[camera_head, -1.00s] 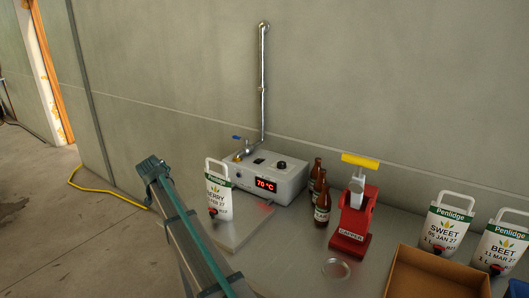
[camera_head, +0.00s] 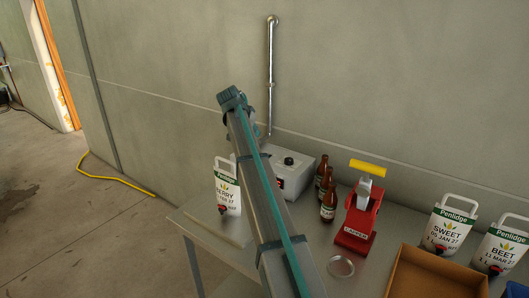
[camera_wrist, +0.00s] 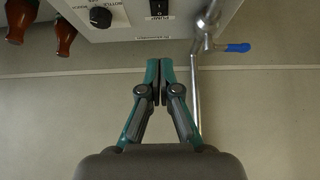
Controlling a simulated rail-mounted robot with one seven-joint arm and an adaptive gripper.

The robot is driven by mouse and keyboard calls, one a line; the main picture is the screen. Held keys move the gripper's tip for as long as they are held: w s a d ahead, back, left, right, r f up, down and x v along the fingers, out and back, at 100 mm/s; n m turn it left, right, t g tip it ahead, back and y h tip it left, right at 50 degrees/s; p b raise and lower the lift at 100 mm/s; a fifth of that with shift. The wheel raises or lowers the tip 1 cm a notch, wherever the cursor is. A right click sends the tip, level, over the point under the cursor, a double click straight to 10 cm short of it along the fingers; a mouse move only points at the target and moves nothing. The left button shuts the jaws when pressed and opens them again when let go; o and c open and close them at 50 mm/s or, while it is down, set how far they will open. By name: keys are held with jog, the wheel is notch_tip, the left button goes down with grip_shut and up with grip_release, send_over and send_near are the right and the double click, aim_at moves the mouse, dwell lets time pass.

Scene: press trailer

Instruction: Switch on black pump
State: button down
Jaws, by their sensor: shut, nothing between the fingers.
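The black pump switch (camera_wrist: 160,6) is at the top edge of the wrist view, partly cut off, above a "PUMP" label on the grey control box (camera_wrist: 125,22). The box also shows in the head view (camera_head: 292,180), where my arm hides the switch and most of the display. My gripper (camera_wrist: 158,66) is shut and empty. In the wrist view its fingertips point towards the box, below the switch in the picture. I see no contact with the switch.
A black knob (camera_wrist: 100,17) sits beside the switch. A metal pipe (camera_wrist: 194,95) with a blue-handled valve (camera_wrist: 238,47) stands close to my fingers. A white pouch (camera_head: 228,190), brown bottles (camera_head: 328,205) and a red capper (camera_head: 357,222) stand on the table.

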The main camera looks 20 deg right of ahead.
jog(key=p+x, duration=0.3)
jog(key=x, duration=0.7)
jog(key=shift+p, duration=0.35)
jog(key=shift+s+a+f+p, duration=0.15)
jog(key=shift+f+p, duration=0.35)
jog(key=shift+f, duration=0.7)
jog(key=shift+a+f, duration=0.15)
jog(key=shift+f, duration=0.65)
